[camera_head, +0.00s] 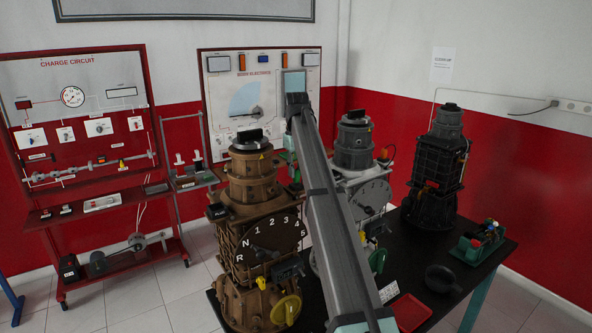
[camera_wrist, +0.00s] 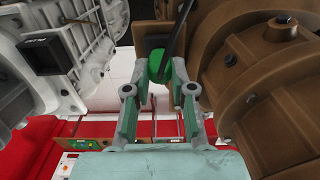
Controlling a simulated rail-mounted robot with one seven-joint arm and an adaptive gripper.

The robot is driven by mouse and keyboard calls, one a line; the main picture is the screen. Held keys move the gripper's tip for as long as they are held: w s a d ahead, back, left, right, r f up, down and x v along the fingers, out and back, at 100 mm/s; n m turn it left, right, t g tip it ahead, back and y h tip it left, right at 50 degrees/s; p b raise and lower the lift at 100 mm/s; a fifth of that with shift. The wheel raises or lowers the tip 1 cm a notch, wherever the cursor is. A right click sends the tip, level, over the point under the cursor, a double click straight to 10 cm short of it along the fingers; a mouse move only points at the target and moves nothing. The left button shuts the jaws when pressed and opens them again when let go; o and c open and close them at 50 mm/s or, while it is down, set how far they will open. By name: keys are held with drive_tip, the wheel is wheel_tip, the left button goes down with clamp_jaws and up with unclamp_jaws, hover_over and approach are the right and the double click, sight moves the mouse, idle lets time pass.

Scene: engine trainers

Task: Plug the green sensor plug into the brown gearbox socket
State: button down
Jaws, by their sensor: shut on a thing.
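The brown gearbox (camera_head: 255,190) stands upright at the left end of the dark table, with a numbered gear dial on its front. It fills the right of the wrist view (camera_wrist: 270,70). My gripper (camera_wrist: 164,72) is shut on the green sensor plug (camera_wrist: 156,66), and a black cable (camera_wrist: 178,35) runs up from it. The plug is close to a brown part with a dark recess (camera_wrist: 152,40), perhaps the socket. I cannot tell whether they touch. In the head view the arm largely hides the gripper and plug.
The grey gearbox (camera_head: 354,140) stands close to the right of the brown one, leaving a narrow gap. A black gearbox (camera_head: 437,170), a green device (camera_head: 478,244), a black bowl (camera_head: 442,281) and a red tray (camera_head: 409,313) are on the table's right part.

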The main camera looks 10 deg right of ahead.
drive_tip(key=shift+f, duration=0.55)
idle(0.4)
drive_tip(key=c, duration=0.9)
unclamp_jaws()
drive_tip(key=shift+r, duration=0.1)
